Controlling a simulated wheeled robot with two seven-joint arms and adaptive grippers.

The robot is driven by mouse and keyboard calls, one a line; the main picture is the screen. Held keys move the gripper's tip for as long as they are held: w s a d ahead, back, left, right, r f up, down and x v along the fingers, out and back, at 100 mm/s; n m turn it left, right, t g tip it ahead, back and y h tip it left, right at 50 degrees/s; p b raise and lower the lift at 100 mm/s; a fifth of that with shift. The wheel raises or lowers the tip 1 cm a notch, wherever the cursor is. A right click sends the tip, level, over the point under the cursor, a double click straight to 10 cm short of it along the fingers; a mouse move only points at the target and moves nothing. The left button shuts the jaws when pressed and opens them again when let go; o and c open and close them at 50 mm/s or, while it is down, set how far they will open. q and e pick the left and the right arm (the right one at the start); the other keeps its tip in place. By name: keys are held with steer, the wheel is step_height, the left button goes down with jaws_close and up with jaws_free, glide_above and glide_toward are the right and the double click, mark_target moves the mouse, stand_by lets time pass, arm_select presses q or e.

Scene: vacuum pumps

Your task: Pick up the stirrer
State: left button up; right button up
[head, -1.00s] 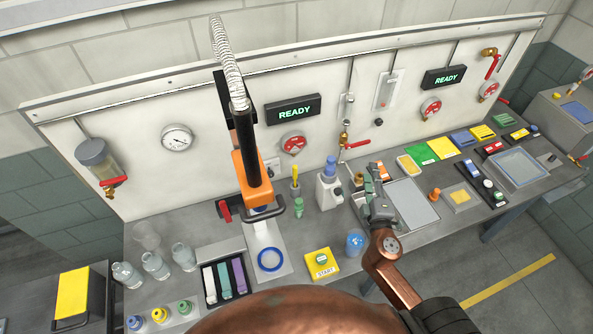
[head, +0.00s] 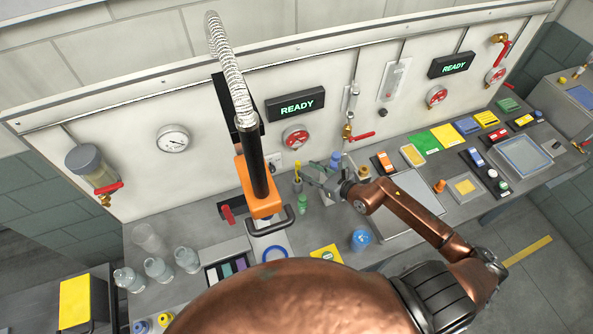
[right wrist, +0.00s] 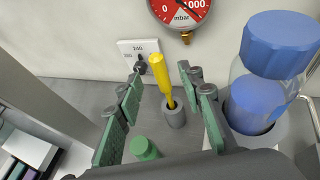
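The stirrer, with a yellow handle (head: 297,170), stands upright in a small grey holder beneath the red gauge. In the right wrist view the yellow handle (right wrist: 160,76) leans slightly and its lower end sits in the grey holder (right wrist: 173,113). My right gripper (head: 313,175) is just right of the stirrer in the head view. In the right wrist view its green-padded fingers (right wrist: 165,98) are apart, with the handle showing between them. They hold nothing, and I cannot tell whether they touch the handle. My left gripper is not in view.
A blue-capped bottle (right wrist: 272,75) stands close right of the stirrer. A small green-topped item (right wrist: 145,148) is in front of it. The orange-based column (head: 258,190) with a hose rises to the left. The wall is close behind.

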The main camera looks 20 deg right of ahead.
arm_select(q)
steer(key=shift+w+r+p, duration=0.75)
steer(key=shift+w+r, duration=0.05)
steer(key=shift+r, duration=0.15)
arm_select(e)
steer(key=x, duration=0.5)
steer(key=shift+s, duration=0.1)
steer(key=shift+c, duration=0.2)
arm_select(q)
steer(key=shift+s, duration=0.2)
arm_select(e)
jaws_close()
